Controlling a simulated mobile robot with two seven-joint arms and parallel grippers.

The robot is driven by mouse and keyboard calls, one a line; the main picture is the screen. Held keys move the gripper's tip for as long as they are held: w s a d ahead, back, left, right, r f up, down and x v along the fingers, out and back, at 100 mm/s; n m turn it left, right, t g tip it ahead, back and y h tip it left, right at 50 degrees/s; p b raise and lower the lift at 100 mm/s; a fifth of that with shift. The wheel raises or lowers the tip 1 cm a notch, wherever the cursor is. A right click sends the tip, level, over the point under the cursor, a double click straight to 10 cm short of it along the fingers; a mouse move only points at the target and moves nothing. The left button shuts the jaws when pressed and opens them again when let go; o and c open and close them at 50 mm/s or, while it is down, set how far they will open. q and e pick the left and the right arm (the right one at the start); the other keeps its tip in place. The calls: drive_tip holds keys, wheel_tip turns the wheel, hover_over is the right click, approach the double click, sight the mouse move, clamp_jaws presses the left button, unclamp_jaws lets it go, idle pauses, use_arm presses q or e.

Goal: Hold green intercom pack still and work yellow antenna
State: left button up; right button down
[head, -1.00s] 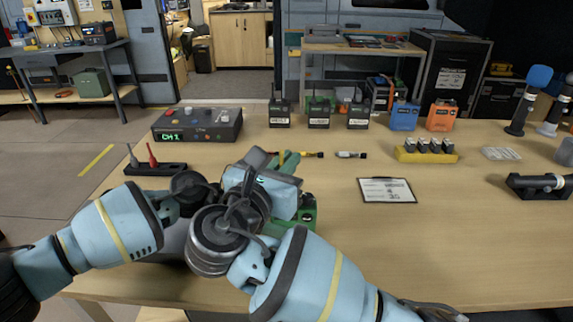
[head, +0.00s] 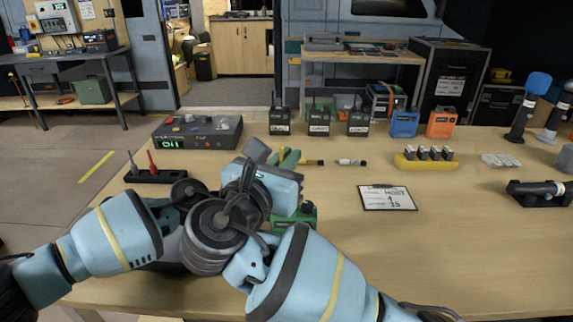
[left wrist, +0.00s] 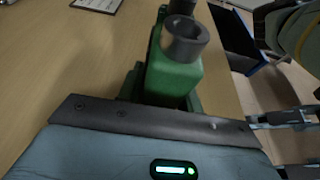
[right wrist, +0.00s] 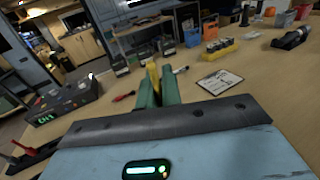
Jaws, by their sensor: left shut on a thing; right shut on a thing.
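The green intercom pack (left wrist: 175,80) stands out in the left wrist view as a green block with a grey round collar on top. In the head view only a small green part of it (head: 307,212) shows beside my right gripper. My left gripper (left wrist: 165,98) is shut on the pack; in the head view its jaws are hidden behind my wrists. The yellow antenna (right wrist: 153,76) is a thin yellow strip between the green fingers of my right gripper (right wrist: 158,92), which is shut on it. The right gripper's fingers (head: 286,160) also show in the head view.
A grey channel box (head: 197,131) and a dark holder with red and grey pieces (head: 155,176) stand at the left. Several black, blue and orange packs line the back. A clipboard (head: 387,198) lies to the right. The table's front right is clear.

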drive_tip(key=shift+r, duration=0.65)
use_arm(q)
drive_tip(key=o, duration=1.1)
